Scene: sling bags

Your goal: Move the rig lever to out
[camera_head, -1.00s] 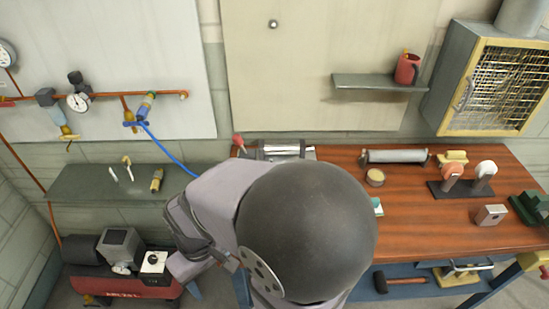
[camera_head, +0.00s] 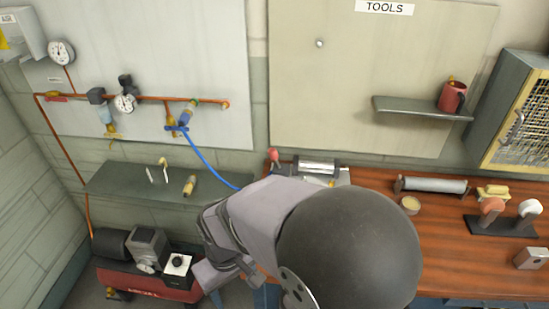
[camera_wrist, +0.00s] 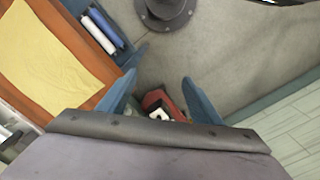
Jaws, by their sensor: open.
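A short lever with a red knob (camera_head: 273,155) stands at the left end of a metal rig with a silver cylinder (camera_head: 318,168), at the back left of the wooden bench. I take this as the rig lever; no "out" marking is readable. In the wrist view my gripper (camera_wrist: 158,80) shows two blue fingers, wide apart and empty, pointing down over the grey floor. The lever is not seen in the wrist view.
A red compressor (camera_head: 150,281) stands on the floor left of my arm; part of something red shows between the fingers in the wrist view. A blue hose (camera_head: 208,163) runs from the wall pipe towards the rig. A roller (camera_head: 432,185) lies on the bench (camera_head: 450,255).

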